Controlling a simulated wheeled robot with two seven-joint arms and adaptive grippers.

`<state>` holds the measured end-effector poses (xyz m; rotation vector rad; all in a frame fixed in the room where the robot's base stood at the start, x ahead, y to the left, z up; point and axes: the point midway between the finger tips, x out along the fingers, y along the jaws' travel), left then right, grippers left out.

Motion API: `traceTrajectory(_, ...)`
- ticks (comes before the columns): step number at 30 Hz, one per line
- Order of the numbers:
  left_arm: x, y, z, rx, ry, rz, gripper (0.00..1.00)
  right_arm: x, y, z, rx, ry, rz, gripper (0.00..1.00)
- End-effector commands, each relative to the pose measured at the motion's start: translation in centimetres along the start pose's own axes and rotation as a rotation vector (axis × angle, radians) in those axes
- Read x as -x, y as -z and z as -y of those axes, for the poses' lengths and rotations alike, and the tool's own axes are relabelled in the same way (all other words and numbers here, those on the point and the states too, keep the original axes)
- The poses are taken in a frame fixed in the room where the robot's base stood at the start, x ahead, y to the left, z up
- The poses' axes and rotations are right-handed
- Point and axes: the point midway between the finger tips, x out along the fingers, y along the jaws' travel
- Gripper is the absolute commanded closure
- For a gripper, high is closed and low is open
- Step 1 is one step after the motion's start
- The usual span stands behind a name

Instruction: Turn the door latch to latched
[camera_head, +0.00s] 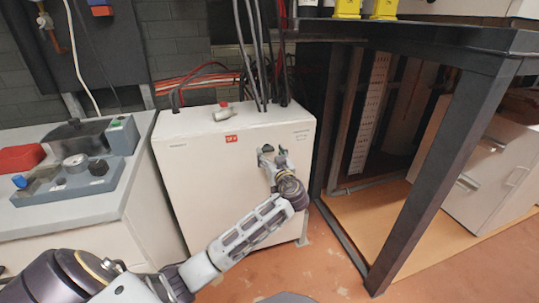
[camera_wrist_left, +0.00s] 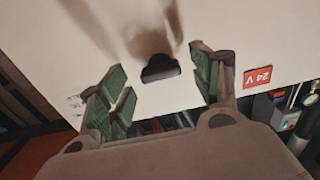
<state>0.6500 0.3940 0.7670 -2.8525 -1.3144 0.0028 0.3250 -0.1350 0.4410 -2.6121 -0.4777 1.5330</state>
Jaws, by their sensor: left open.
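The door latch is a small dark knob (camera_wrist_left: 160,68) on the white front of the cabinet (camera_head: 200,185). In the left wrist view it sits between and slightly beyond the fingertips of my left gripper (camera_wrist_left: 158,88). The gripper is open, with green pads on either side of the latch, and I see no contact. In the head view my left gripper (camera_head: 273,157) is at the upper right of the cabinet front and mostly covers the latch. The latch's exact angle is hard to read. My right gripper is not in view.
A red label (camera_head: 231,139) is on the cabinet front and also shows in the wrist view (camera_wrist_left: 258,77). A grey bench (camera_head: 90,195) stands left; a dark table frame (camera_head: 440,170) stands right. Some floor is clear in front.

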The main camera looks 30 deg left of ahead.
Motion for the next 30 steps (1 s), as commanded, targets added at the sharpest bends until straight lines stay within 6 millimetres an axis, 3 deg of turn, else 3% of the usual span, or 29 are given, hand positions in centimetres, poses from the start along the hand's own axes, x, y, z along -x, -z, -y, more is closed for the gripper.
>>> traceTrajectory(6, -1.3, 0.0, 0.1, 0.0, 0.0, -0.001, 0.36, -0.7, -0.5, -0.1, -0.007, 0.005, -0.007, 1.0)
traceTrajectory(16, -1.5, 0.1, 0.0, 0.0, 0.0, -0.001, 0.36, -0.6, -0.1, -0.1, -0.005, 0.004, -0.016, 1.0)
traceTrajectory(26, -1.4, 0.1, 0.0, 0.0, 0.001, 0.0, 0.78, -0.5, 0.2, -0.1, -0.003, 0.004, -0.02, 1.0)
traceTrajectory(30, -1.4, 0.1, 0.0, -0.001, 0.001, 0.0, 0.81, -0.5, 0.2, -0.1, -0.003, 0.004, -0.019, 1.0)
